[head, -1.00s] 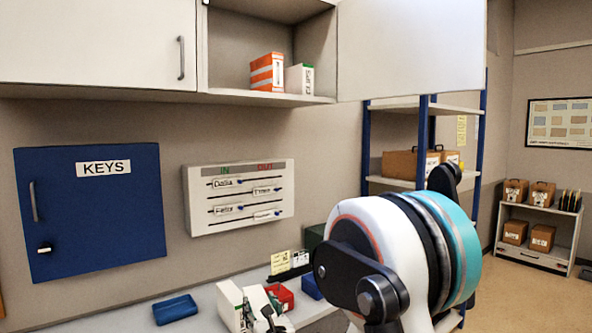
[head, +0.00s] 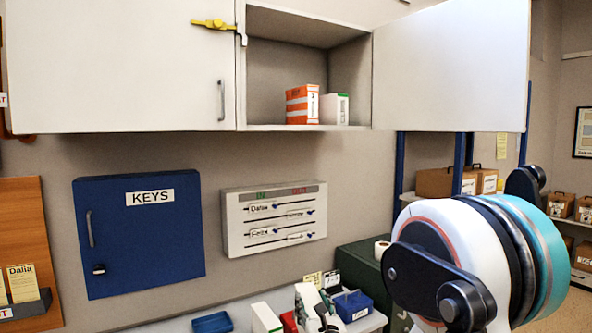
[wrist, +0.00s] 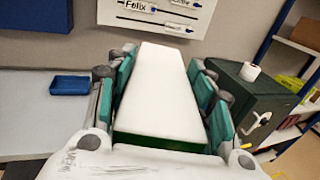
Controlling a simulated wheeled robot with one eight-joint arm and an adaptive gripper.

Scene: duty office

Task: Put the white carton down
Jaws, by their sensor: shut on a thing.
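The white carton (wrist: 160,95) is long and plain on its near face, with a green lower edge, in the wrist view. My gripper (wrist: 163,60) is shut on it, with teal finger pads along both its sides. In the head view, the white carton (head: 265,318) shows low in the picture, cut off by the bottom edge. Whether its far end touches anything is hidden.
A wall cabinet's open bay (head: 262,85) holds an orange-striped carton (head: 302,104) and a white-and-green carton (head: 336,108). A blue tray (wrist: 70,85) lies on the counter (wrist: 35,125), left of the held carton. A dark green cabinet (wrist: 240,100) stands right.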

